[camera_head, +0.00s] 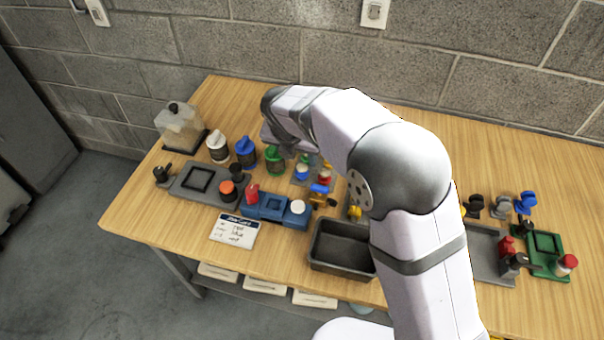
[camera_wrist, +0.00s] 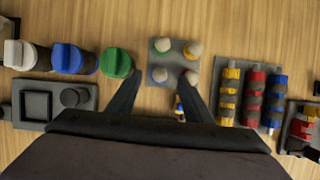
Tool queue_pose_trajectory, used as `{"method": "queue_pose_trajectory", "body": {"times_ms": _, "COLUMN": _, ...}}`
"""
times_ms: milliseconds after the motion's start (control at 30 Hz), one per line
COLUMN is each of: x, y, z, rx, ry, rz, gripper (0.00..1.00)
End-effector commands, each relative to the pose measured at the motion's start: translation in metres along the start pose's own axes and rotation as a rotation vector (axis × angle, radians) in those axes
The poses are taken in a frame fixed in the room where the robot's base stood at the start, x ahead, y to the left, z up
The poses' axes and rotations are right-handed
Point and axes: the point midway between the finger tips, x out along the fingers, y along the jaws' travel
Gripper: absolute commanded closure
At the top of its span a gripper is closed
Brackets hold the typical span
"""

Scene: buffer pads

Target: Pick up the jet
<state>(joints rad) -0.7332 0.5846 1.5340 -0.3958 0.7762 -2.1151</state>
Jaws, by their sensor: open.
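No thing in view is clearly recognisable as the jet; I cannot tell which object it is. My gripper (camera_wrist: 163,76) is open in the wrist view, its two dark fingers apart over the lower part of a small grey plate. That plate (camera_wrist: 175,72) carries several round-topped pegs. A small blue and yellow piece (camera_wrist: 180,108) shows beside the right finger, partly hidden. A green-capped jar (camera_wrist: 116,63) stands just left of the left finger. In the head view my arm hides the gripper's fingers, and the peg plate (camera_head: 300,181) lies near its end.
White (camera_head: 218,148), blue (camera_head: 246,152) and green (camera_head: 274,160) jars stand in a row. A grey pad (camera_head: 197,180), a blue block (camera_head: 270,207), a card (camera_head: 234,230) and an empty dark tray (camera_head: 340,250) lie in front. A green stand (camera_head: 546,245) is at the right.

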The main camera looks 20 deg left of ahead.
Motion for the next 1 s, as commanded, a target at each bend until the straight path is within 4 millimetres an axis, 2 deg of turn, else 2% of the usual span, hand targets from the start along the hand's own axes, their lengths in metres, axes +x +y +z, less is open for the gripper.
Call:
{"method": "queue_pose_trajectory", "body": {"times_ms": 233, "x": 0.018, "y": -0.002, "z": -0.001, "rx": 0.004, "ry": 0.002, "rz": -0.003, "gripper": 0.54}}
{"method": "queue_pose_trajectory", "body": {"times_ms": 467, "x": 0.023, "y": -0.001, "z": -0.001, "rx": 0.006, "ry": 0.001, "rz": -0.002, "gripper": 0.54}}
{"method": "queue_pose_trajectory", "body": {"times_ms": 800, "x": 0.062, "y": -0.002, "z": -0.008, "rx": 0.006, "ry": 0.003, "rz": -0.003, "gripper": 0.54}}
{"method": "queue_pose_trajectory", "body": {"times_ms": 1000, "x": 0.072, "y": -0.001, "z": -0.007, "rx": 0.007, "ry": 0.000, "rz": 0.000, "gripper": 0.54}}
